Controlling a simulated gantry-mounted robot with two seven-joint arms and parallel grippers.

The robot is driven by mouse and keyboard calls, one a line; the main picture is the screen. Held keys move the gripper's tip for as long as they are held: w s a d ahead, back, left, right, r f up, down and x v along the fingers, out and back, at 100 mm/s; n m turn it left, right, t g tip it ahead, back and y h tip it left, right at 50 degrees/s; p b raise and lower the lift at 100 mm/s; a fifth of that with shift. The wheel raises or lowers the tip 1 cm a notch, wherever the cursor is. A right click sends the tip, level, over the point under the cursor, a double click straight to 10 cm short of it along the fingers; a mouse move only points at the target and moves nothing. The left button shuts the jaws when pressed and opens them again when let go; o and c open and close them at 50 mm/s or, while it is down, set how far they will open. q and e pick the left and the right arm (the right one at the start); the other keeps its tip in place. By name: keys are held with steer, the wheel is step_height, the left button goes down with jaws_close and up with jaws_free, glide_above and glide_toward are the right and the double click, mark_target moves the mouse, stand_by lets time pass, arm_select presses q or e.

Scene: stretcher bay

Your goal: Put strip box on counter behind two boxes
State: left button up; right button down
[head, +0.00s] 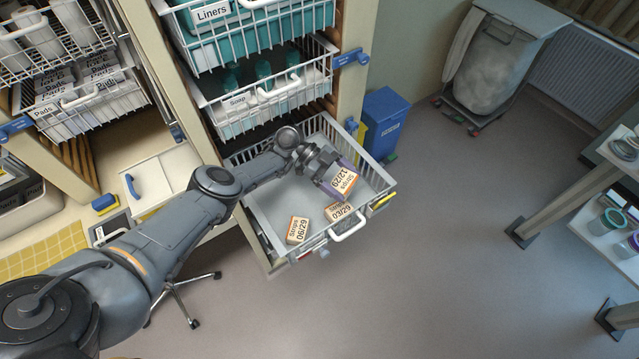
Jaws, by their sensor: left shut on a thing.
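My left gripper (327,174) is shut on a strip box marked 12/29 (344,179) and holds it over the open lower drawer basket (264,204). Two more strip boxes are in that basket near its front: one marked 03/29 (339,211) and one marked 06/29 (297,230). The held box is to the upper right of both in the head view. Whether it touches the basket floor I cannot tell. The counter (160,172) is at the left, partly hidden behind my left arm. My right gripper is not in view.
Wire baskets marked Soap (262,103) and Liners (255,30) are above the open drawer. A blue bin (384,122) stands close to its right. A stool base (185,303) is on the floor under my arm.

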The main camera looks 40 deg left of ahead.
arm_select(q)
steer(key=a+f+b, duration=0.6)
steer(key=w+a+f+b, duration=0.1)
steer(key=a+f+b, duration=0.2)
steer(key=b, duration=0.1)
steer(key=shift+a+f, duration=0.2)
steer(key=shift+a, duration=0.05)
steer(key=shift+f, duration=0.2)
steer(key=shift+w, duration=0.1)
steer(key=shift+f+b, duration=0.55)
steer(key=shift+f, duration=0.1)
steer(key=o, duration=0.8)
